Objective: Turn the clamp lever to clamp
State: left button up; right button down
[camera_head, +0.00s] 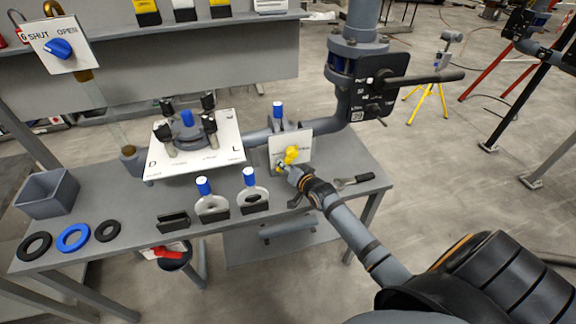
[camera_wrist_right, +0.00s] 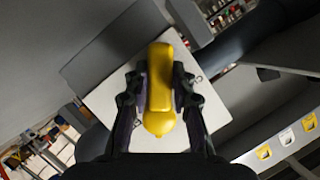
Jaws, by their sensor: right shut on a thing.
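The yellow clamp lever (camera_head: 292,153) sits on the front of a white labelled plate (camera_head: 303,141) on the bench, below a vertical pipe. The lettering on the plate is too small to read. My right gripper (camera_head: 286,168) reaches it from the lower right and is shut on the lever. In the right wrist view the yellow lever (camera_wrist_right: 160,85) stands lengthwise between the two dark fingers (camera_wrist_right: 160,95), one on each side, with the white plate behind. My left gripper is not in view.
A white plate with dark knobs (camera_head: 194,140) stands left of the lever. Two blue-topped ring parts (camera_head: 208,203) stand in front. A wrench (camera_head: 350,181) lies to the right. A grey bin (camera_head: 47,193) and several rings (camera_head: 73,238) are at the left. A blue SHUT/OPEN valve handle (camera_head: 58,48) is upper left.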

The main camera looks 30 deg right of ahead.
jog(key=shift+a+r+m+y, duration=0.2)
jog(key=shift+m+y, duration=0.1)
jog(key=shift+m, duration=0.2)
jog(key=shift+t, duration=0.3)
jog(key=c, duration=1.1)
grip_release()
jog(key=shift+v, duration=6)
jog(key=shift+w+r, duration=0.1)
